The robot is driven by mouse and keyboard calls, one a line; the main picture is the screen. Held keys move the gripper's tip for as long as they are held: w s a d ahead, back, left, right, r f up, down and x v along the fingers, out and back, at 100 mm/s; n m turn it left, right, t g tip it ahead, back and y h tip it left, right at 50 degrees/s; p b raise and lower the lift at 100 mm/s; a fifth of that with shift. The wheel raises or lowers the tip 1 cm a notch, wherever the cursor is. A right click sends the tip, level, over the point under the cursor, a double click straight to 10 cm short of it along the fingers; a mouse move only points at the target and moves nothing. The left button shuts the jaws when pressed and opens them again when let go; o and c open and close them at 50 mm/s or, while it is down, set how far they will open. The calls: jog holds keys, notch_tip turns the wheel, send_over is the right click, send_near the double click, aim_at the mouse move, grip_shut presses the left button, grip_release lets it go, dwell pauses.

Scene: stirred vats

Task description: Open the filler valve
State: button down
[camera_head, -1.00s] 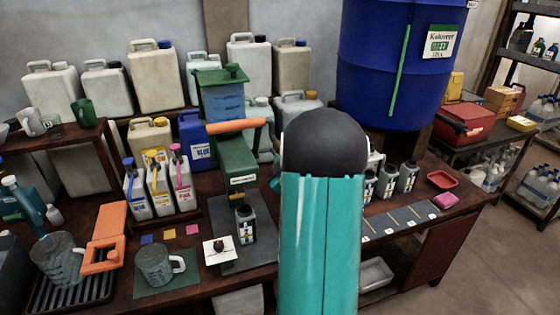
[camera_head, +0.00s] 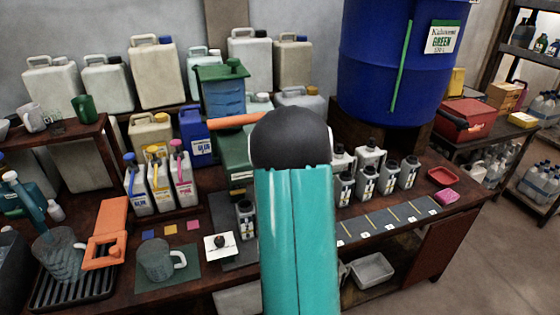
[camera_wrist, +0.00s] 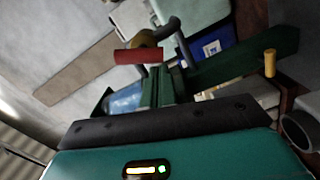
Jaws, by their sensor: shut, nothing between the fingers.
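The filler is a dark green bench machine (camera_head: 236,168) with a blue hopper (camera_head: 225,97) under a green lid. Its orange lever handle (camera_head: 236,121) sticks out to the left, roughly level; my arm covers its right end. A small black-and-grey bottle (camera_head: 245,219) stands at the filler's foot. In the head view my arm hides the gripper.
A large blue drum (camera_head: 385,75) stands at the back right. Small bottles (camera_head: 388,172), a slotted mat (camera_head: 390,222) and a red tray (camera_head: 443,176) are on the right bench. Jugs (camera_head: 158,185), a beaker (camera_head: 158,262) and an orange stand (camera_head: 107,235) fill the left.

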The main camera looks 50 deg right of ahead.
jog(key=shift+s+d+f+n, duration=0.1)
jog(key=shift+f+n, duration=0.05)
jog(key=shift+n, duration=0.4)
jog(key=shift+d+f+n, duration=0.1)
jog(key=shift+f+n, duration=0.05)
jog(key=shift+n, duration=0.4)
jog(key=shift+f, duration=0.15)
dwell(0.7)
